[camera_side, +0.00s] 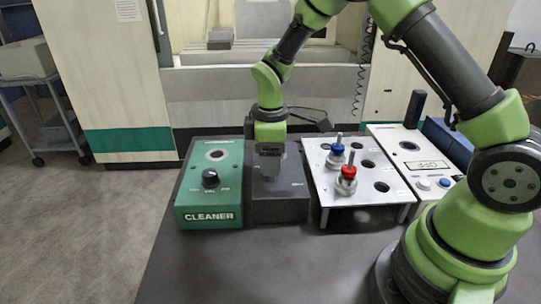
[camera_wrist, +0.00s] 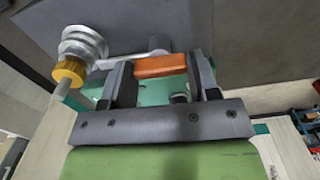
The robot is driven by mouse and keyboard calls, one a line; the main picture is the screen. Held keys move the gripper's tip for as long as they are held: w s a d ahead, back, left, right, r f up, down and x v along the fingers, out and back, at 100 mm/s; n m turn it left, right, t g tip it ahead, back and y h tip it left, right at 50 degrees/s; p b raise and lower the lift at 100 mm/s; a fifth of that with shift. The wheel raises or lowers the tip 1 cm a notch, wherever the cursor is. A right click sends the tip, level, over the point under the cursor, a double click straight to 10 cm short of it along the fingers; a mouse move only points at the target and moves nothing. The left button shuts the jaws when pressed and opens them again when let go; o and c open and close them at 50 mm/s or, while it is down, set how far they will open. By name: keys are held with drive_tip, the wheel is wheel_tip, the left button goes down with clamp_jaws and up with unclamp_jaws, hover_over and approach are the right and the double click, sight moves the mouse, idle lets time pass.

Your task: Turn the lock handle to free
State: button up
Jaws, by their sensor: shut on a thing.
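The dark grey block (camera_side: 285,208) stands between the green cleaner box and the white tool rack. My gripper (camera_side: 270,172) points down at its top, and hides the handle in the side view. In the wrist view, the lock handle (camera_wrist: 160,66) shows as an orange bar between the two fingers of my gripper (camera_wrist: 162,72), which is shut on it. A grey rod runs left from near the orange bar toward a silver holder with a yellow ring (camera_wrist: 70,72). How far the handle is turned, I cannot tell.
The green cleaner box (camera_side: 208,208) with a black knob is close on the left. The white rack (camera_side: 330,190) on the right carries a blue-ringed holder (camera_side: 337,151) and a red-ringed holder (camera_side: 347,178). A white device (camera_side: 405,150) with a display stands farther right. The front table is clear.

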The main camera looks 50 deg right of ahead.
drive_tip(key=m, duration=0.3)
drive_tip(key=shift+m, duration=0.4)
drive_tip(key=m, duration=0.4)
drive_tip(key=shift+m, duration=0.3)
drive_tip(key=m, duration=0.4)
drive_tip(key=shift+m, duration=2.4)
drive_tip(key=shift+r, duration=0.1)
drive_tip(key=o, duration=0.9)
wheel_tip(320, 180, up, 10)
drive_tip(key=shift+f, duration=0.1)
